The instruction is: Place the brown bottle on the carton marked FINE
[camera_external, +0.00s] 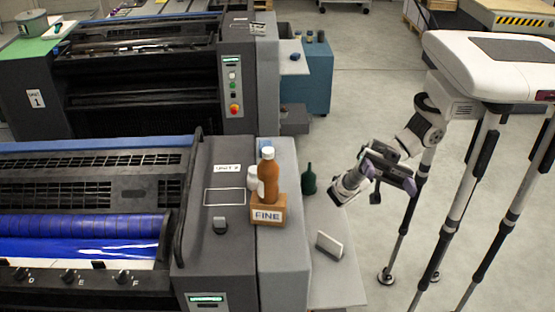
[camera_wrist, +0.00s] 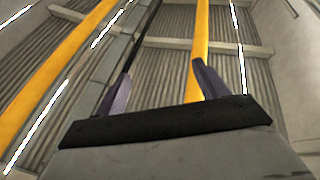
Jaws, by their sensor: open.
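The brown bottle (camera_external: 268,177) with a pale cap stands upright on the small carton marked FINE (camera_external: 267,213), in the external view. The carton sits on the grey top of the near press unit. My gripper (camera_external: 392,184) is to the right of them, apart from both, out over the floor. In the wrist view my gripper (camera_wrist: 160,85) has its two purple fingers spread with nothing between them. The wrist view shows only ceiling beams, neither bottle nor carton.
A white bottle (camera_external: 253,178) stands close behind the brown bottle's left side. A dark green bottle (camera_external: 308,179) and a small pale plate-like block (camera_external: 329,245) stand on the side shelf (camera_external: 337,284). An empty marked rectangle (camera_external: 225,197) lies left of the carton.

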